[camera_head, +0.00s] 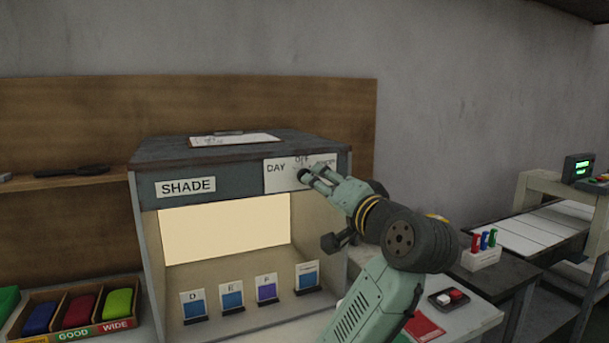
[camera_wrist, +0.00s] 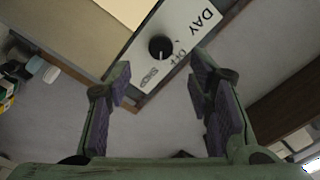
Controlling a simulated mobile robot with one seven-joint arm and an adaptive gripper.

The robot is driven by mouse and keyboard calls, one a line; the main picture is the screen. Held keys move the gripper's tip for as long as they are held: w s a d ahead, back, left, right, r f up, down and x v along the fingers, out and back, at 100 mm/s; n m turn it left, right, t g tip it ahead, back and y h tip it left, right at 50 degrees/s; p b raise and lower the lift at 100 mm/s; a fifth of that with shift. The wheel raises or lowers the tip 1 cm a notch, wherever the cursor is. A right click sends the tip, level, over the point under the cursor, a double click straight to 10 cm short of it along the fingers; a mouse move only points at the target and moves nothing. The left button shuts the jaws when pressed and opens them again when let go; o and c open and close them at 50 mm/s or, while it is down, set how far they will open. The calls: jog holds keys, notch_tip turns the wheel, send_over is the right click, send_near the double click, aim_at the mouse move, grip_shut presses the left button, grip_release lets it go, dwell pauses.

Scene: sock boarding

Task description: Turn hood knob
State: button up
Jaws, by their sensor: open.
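The plate (camera_head: 272,183) is on the upper right front of the grey SHADE hood (camera_head: 228,182). My gripper (camera_head: 312,176) is at the plate in the head view, its fingers largely covering the knob. In the wrist view my gripper (camera_wrist: 160,88) is open and empty. The knob shows above the gap between the padded fingers, and neither finger visibly touches it.
The lit hood interior holds several cards on stands (camera_head: 232,301). A clipboard (camera_head: 234,140) lies on the hood's top. Sorting bins (camera_head: 78,310) stand at the left. A red and white button box (camera_head: 449,297) and coloured clips in a white holder (camera_head: 481,257) are at the right.

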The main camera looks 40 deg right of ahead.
jog(key=p+x, duration=0.2)
jog(key=x, duration=0.6)
jog(key=shift+a, duration=0.15)
jog(key=shift+s, duration=0.1)
grip_shut()
